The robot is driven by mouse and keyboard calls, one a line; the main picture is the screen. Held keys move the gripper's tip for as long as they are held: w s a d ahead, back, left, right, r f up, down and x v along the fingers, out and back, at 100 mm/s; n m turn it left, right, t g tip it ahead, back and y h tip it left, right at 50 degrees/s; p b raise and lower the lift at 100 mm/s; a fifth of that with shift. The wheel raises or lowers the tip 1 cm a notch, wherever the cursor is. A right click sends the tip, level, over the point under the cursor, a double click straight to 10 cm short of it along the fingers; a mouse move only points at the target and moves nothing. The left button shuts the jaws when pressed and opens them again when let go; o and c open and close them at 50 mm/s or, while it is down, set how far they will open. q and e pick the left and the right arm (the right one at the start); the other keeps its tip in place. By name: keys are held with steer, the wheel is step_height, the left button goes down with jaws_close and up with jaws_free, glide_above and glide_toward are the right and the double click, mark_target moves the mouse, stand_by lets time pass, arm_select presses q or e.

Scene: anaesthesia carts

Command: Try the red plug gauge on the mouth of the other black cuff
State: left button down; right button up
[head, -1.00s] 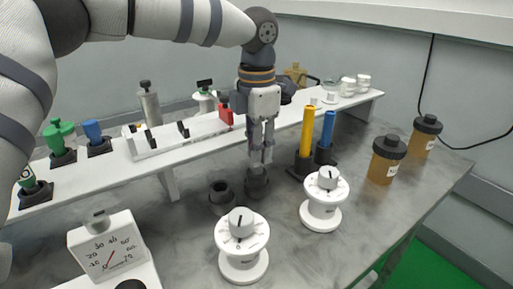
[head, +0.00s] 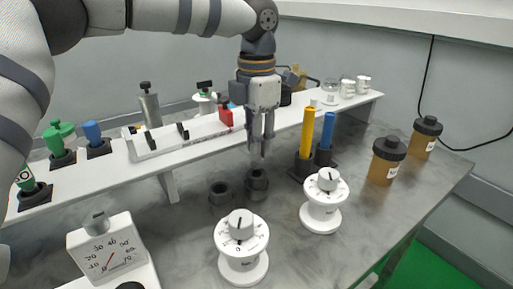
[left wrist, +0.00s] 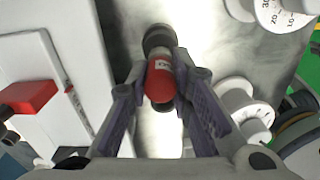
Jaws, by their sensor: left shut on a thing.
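My left gripper (head: 262,153) points down over the right one of two black cuffs and is shut on the red plug gauge (left wrist: 160,78). In the left wrist view the gauge is a short red cylinder with a pale label, held between the fingers. In the head view the fingers mostly hide it. The right black cuff (head: 257,184) stands below the fingertips, with a gap showing; it also shows in the left wrist view (left wrist: 158,36), partly behind the gauge. The left black cuff (head: 220,194) stands open and empty-looking beside it. My right gripper is out of view.
Yellow (head: 307,131) and blue (head: 327,131) rods stand in black holders to the right. A white shelf (head: 172,151) behind bears a rack and a red block (head: 226,116). Amber jars stand far right.

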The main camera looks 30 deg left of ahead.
arm_select(q)
steer(key=shift+r, duration=2.45)
